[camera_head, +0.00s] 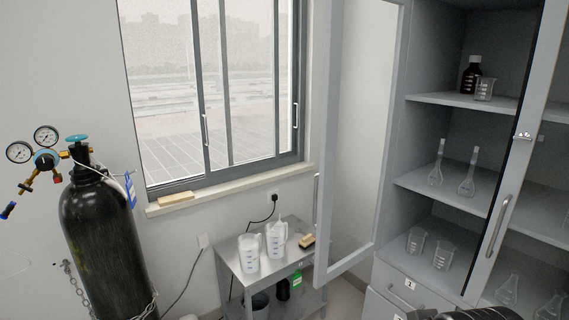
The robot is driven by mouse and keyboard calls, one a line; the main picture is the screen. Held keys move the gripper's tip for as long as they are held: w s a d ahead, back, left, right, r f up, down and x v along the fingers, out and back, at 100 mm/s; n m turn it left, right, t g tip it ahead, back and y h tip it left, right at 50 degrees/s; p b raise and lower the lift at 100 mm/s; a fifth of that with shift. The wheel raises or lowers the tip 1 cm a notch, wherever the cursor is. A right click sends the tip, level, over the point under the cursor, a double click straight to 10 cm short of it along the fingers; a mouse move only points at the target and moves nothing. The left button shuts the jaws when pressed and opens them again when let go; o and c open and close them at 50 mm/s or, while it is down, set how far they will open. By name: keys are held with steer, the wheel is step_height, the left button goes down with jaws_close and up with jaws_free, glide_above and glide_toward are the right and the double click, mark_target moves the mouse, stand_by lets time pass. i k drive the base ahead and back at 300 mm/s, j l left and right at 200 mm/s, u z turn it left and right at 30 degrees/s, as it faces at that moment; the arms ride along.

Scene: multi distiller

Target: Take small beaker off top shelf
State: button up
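The small beaker (485,90) is clear glass with white markings. It stands upright near the front edge of the top visible shelf (455,99) in the grey cabinet, just right of and partly in front of a brown bottle (470,73) with a white cap. The left cabinet door (358,130) stands open, and the shelf front is exposed there. A dark part that looks like my arm shows at the bottom edge, below the cabinet. My gripper's fingers are not visible, and nothing touches the beaker.
Two flasks (467,184) stand on the middle shelf and two beakers (443,256) on the lower one. The other door's frame and handle (497,226) cross the cabinet's right side.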

mark_target(485, 87)
steer(key=i+j+z, duration=0.35)
steer(key=j, duration=0.15)
steer(key=i+j+z, duration=0.2)
steer(key=j+z, duration=0.15)
steer(key=j, duration=0.2)
steer(key=i+j+z, duration=0.15)
steer(key=j+z, duration=0.2)
steer(key=j, duration=0.25)
steer(key=i+j+z, duration=0.1)
steer(key=j+z, duration=0.25)
steer(key=j, duration=0.3)
steer(key=j+z, duration=0.4)
steer(key=j, duration=0.25)
steer(key=i+z, duration=0.5)
steer(key=k, duration=0.05)
